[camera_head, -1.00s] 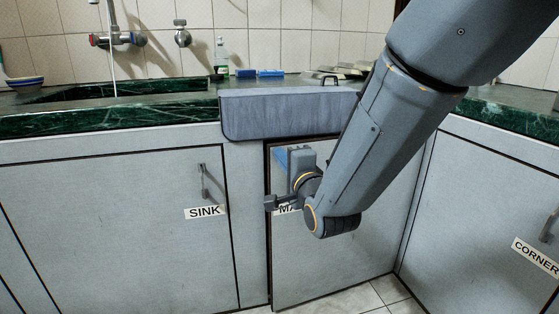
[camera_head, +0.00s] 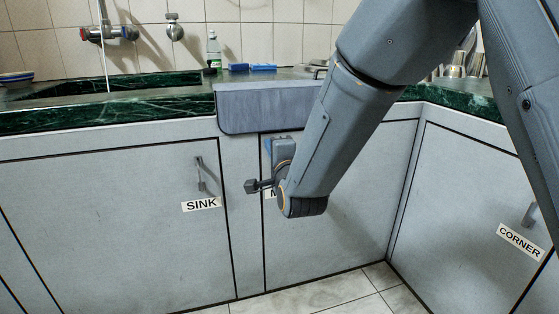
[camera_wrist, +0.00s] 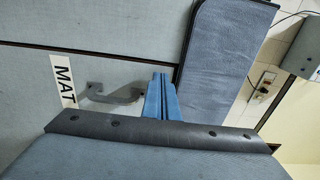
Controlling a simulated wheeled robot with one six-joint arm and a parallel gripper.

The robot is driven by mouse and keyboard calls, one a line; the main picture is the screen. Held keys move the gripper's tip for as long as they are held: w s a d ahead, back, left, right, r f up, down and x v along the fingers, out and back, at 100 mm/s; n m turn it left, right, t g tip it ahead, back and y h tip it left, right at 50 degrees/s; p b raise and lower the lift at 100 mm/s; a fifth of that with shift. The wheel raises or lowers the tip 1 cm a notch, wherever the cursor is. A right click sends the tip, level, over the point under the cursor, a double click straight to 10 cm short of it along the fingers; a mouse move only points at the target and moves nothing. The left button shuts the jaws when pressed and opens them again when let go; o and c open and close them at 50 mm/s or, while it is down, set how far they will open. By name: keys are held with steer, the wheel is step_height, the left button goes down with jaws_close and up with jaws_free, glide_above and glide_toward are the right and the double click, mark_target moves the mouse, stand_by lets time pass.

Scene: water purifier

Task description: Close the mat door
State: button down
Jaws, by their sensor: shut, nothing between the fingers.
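The mat door (camera_head: 340,225) is the grey cabinet door below the hanging grey panel. It looks flush with the cabinet front, with only a thin dark line along its left edge. Its label "MAT" (camera_wrist: 62,80) and its handle (camera_wrist: 115,95) show in the wrist view; in the head view my arm hides most of them. My gripper (camera_head: 252,186) is in front of the door's upper left edge, shut and empty. In the wrist view its blue fingers (camera_wrist: 160,97) are together, beside the handle's end. I cannot tell whether they touch the door.
The sink door (camera_head: 110,220) is to the left, with its handle (camera_head: 203,175). The corner door (camera_head: 470,200) is to the right. The grey panel (camera_head: 265,107) hangs over the counter edge above my gripper. The tiled floor (camera_head: 330,296) in front is clear.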

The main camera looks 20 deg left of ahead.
steer(key=s+d+f+n+g+h+p, duration=0.1)
steer(key=s+d+f+n+g+h, duration=0.15)
steer(key=s+d+n+g, duration=0.55)
steer(key=s+d+f+n+g+h+p, duration=0.1)
steer(key=s+d+n+g+h, duration=0.15)
steer(key=s+d, duration=1.05)
steer(key=s+d+f+n+g+h+p, duration=0.1)
steer(key=s+d+n+g+h, duration=0.45)
steer(key=s, duration=1.05)
steer(key=d+r+m+p, duration=0.2)
steer(key=d+r+p, duration=0.8)
steer(key=p, duration=0.6)
steer(key=d+r+m+t+p, duration=0.1)
steer(key=d+r+m+p, duration=0.2)
steer(key=d+r+p, duration=0.8)
steer(key=shift+w+d+r+t+p, duration=0.2)
steer(key=shift+d+r+t+p, duration=0.1)
steer(key=shift+r+p, duration=2.4)
steer(key=shift+f+p, duration=0.5)
